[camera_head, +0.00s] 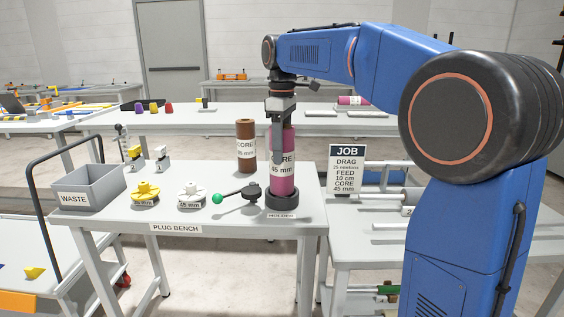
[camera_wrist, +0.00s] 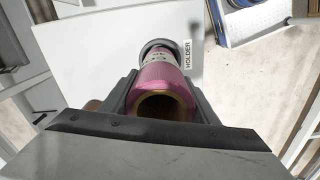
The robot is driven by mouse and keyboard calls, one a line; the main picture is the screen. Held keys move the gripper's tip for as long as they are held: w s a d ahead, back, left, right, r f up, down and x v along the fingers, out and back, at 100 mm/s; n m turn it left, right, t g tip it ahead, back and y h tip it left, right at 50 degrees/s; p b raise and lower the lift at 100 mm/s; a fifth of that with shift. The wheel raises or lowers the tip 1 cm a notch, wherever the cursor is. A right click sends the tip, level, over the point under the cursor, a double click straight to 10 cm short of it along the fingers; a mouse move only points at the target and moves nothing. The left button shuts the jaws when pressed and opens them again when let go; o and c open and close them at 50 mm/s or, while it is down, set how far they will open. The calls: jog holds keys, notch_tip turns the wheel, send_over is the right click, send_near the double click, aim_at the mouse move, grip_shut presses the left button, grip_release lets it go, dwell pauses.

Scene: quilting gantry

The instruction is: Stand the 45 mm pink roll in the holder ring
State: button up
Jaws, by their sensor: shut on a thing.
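The pink roll (camera_head: 284,182), labelled CORE 45 mm, is upright at the right of the plug bench. My gripper (camera_head: 277,148) points down and is shut on its upper part. In the wrist view the pink roll (camera_wrist: 158,76) sits between both fingers, its hollow top end facing the camera. The black holder ring (camera_head: 282,203) is at the roll's lower end. In the wrist view the holder ring (camera_wrist: 153,44) shows past the roll's far end, beside the HOLDER label. The lower end overlaps the ring in the head view; I cannot tell whether it is seated.
A brown core roll (camera_head: 246,146) stands just behind left. A green-knobbed lever (camera_head: 238,196) is beside the ring. A yellow plug (camera_head: 145,192), a white 45 mm plug (camera_head: 191,194) and a grey WASTE bin (camera_head: 88,187) are further left. The JOB sign (camera_head: 347,168) stands right.

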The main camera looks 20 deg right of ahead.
jog(key=shift+f, duration=1.95)
jog(key=o, duration=1.2)
notch_tip(320, 180, up, 12)
jog(key=shift+r, duration=0.2)
